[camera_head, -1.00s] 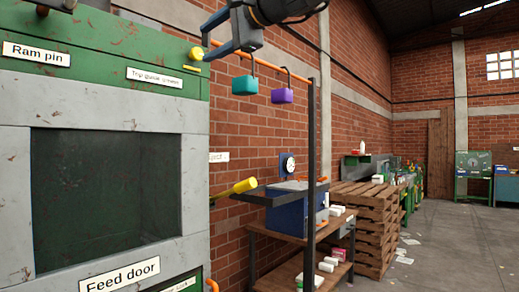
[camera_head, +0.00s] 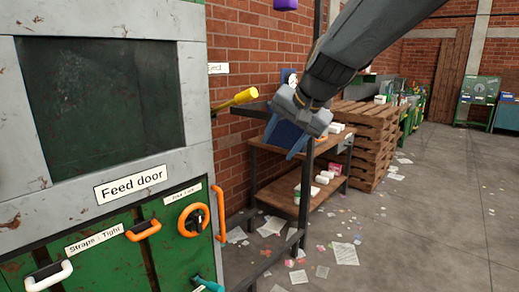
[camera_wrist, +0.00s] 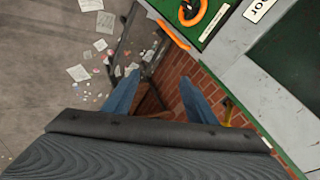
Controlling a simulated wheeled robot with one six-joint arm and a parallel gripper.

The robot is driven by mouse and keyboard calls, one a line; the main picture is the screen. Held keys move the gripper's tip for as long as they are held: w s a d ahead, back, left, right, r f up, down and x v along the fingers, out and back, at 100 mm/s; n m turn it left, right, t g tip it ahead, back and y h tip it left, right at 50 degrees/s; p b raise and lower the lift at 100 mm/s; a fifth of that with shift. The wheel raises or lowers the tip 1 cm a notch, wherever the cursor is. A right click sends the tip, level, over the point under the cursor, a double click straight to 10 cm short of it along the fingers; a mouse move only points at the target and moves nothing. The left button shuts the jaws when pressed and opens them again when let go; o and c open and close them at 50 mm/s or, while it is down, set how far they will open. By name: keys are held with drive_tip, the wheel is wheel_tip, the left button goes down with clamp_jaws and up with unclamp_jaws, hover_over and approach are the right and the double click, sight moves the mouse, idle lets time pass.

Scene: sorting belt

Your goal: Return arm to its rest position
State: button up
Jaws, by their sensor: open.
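My arm reaches down from the upper right in the head view. My gripper (camera_head: 286,138) hangs in front of the shelf rack, with its blue fingers pointing down. In the wrist view my gripper (camera_wrist: 160,96) shows two blue fingers spread apart, with nothing between them. The floor, rack and brick wall show beyond them. Part of the rack behind my gripper is hidden by my arm.
A green and grey machine (camera_head: 196,110) with a feed door label stands at the left. A yellow-ended lever (camera_head: 245,96) sticks out of it. A dark post (camera_head: 306,190) rises close by my gripper. Stacked pallets (camera_head: 372,140) stand behind. Open floor (camera_head: 430,215) lies at the right.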

drive_tip(key=s+d+f+n+g+h, duration=0.2)
drive_tip(key=s+d+f, duration=0.5)
drive_tip(key=s+f, duration=0.5)
drive_tip(key=s+d+f+n+g+h, duration=0.1)
drive_tip(key=s+d+f+n+g, duration=0.1)
drive_tip(key=s+d+f+g, duration=0.2)
drive_tip(key=s+d+f, duration=0.3)
drive_tip(key=s+f, duration=0.5)
drive_tip(key=f, duration=0.1)
drive_tip(key=shift+f+n+h, duration=0.25)
drive_tip(key=shift+n+h, duration=0.15)
